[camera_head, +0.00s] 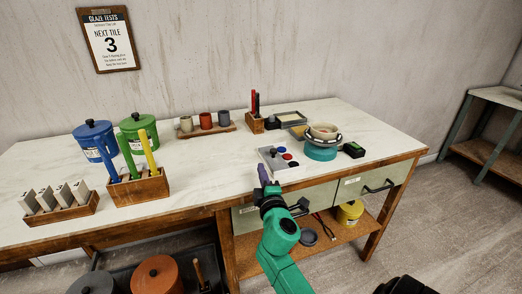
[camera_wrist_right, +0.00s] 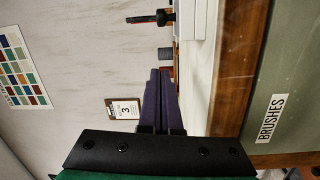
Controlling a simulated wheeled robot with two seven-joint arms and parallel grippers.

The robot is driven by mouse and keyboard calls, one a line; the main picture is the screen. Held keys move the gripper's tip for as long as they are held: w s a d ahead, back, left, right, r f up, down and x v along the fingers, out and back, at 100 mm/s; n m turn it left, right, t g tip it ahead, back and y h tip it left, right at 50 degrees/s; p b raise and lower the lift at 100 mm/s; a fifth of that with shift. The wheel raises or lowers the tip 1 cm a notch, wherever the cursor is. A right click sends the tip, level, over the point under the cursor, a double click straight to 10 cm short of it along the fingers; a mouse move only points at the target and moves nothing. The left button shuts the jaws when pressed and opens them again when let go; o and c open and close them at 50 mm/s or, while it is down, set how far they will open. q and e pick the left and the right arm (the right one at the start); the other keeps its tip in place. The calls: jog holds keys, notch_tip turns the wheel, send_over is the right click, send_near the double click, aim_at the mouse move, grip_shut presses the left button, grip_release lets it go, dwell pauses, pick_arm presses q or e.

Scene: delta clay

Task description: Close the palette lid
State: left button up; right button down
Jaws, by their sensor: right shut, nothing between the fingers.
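I cannot make out which part is the lid. Contact with the palette cannot be told. My left gripper is not seen.
A turquoise stand with bowls (camera_head: 320,150) is right of the palette. A pen block (camera_head: 256,123) and trays (camera_head: 291,117) stand behind. A tool rack (camera_head: 137,187) and glaze pots (camera_head: 94,135) are left. Drawers (camera_head: 371,184) lie under the front edge. Tabletop between rack and palette is clear.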

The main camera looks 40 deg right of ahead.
aim_at(268, 160)
jog(key=shift+w+d+r, duration=0.1)
jog(key=shift+w+d, duration=0.05)
jog(key=shift+w, duration=0.25)
jog(key=shift+w+d+r, duration=0.1)
jog(key=shift+w, duration=0.2)
jog(key=shift+w+d+r+p, duration=0.2)
jog(key=shift+w+d+r, duration=0.1)
jog(key=shift+w, duration=0.2)
jog(key=shift+w+d+r+p, duration=0.15)
jog(key=shift+w+d, duration=0.1)
jog(key=shift+w, duration=0.25)
jog(key=x, duration=0.6)
jog(key=shift+f, duration=0.35)
jog(key=s+d, duration=0.2)
jog(key=shift+s+d+f+p, duration=0.2)
jog(key=shift+d+p, duration=0.1)
jog(key=shift+s+d, duration=0.15)
jog(key=shift+s, duration=0.05)
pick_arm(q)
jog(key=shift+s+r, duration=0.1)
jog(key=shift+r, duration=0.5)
pick_arm(e)
jog(key=shift+f, duration=0.1)
jog(key=shift+w, duration=0.1)
jog(key=shift+d, duration=0.1)
